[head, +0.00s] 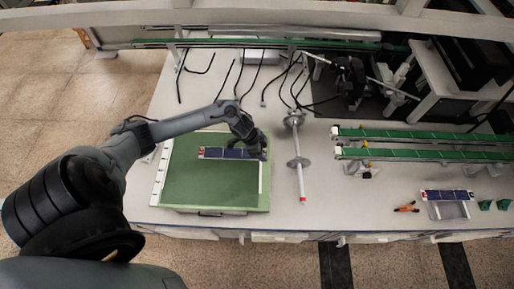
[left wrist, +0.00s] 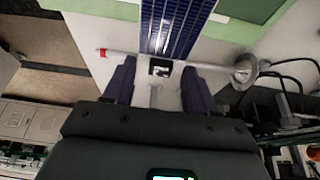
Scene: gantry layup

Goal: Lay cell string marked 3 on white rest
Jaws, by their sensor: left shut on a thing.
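A dark blue cell string (head: 228,154) with a red mark at its left end lies across the view above the green board (head: 215,190); I cannot tell whether it touches the board. My left gripper (head: 255,150) is shut on its right end. In the left wrist view the string (left wrist: 178,25) runs away from between the fingers (left wrist: 158,88), with a small black-and-white tag at the near end. No number is legible. A second blue string (head: 447,195) lies at the far right over a pale rest or tray (head: 448,211). My right gripper is out of view.
Two green conveyor rails (head: 425,143) run at the right. A small orange tool (head: 406,207) and green blocks (head: 486,205) lie near the front edge. Black cables hang behind the board.

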